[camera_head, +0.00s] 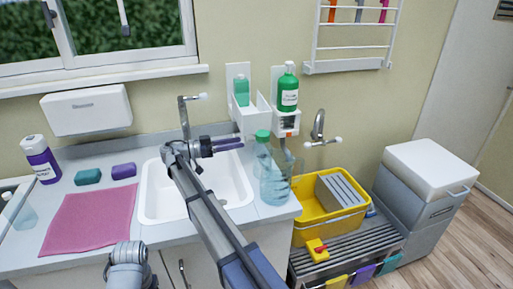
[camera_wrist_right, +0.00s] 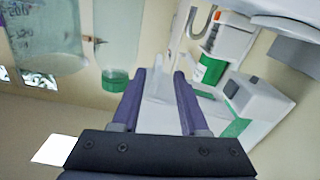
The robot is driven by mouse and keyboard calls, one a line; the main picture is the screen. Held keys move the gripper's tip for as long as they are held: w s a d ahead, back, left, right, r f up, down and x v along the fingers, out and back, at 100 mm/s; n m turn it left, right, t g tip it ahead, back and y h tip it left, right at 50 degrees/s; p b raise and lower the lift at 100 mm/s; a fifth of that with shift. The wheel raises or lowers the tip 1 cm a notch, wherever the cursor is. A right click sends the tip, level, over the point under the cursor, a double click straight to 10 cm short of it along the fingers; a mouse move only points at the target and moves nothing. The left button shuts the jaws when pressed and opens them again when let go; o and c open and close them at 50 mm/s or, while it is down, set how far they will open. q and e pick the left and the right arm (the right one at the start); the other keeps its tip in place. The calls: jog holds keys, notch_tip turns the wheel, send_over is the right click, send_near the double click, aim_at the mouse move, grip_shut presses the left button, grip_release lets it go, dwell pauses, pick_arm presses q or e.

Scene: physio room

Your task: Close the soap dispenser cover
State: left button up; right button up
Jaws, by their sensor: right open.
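Two white soap dispensers hang on the wall in the head view. The left dispenser (camera_head: 238,75) shows a green bottle (camera_head: 242,93) inside, and its white cover (camera_head: 263,112) stands tilted out from the front, open. The right dispenser (camera_head: 277,76) holds a green bottle with a white label (camera_head: 288,90). My right gripper (camera_head: 231,144) is just below the left dispenser, fingers pointing right, open and empty. In the right wrist view its purple fingers (camera_wrist_right: 168,82) are apart, with a white dispenser (camera_wrist_right: 262,100) to their right.
A clear bottle with a green cap (camera_head: 273,180) stands right of the sink (camera_head: 155,200), close to my right gripper. A tap (camera_head: 184,118) rises behind the gripper. A yellow tub (camera_head: 312,232) sits on the slatted rack at right. A pink cloth (camera_head: 85,222) lies left.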

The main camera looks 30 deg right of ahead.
aim_at(248, 140)
jog(key=shift+x, duration=3.95)
grip_shut()
jog(key=shift+r, duration=0.1)
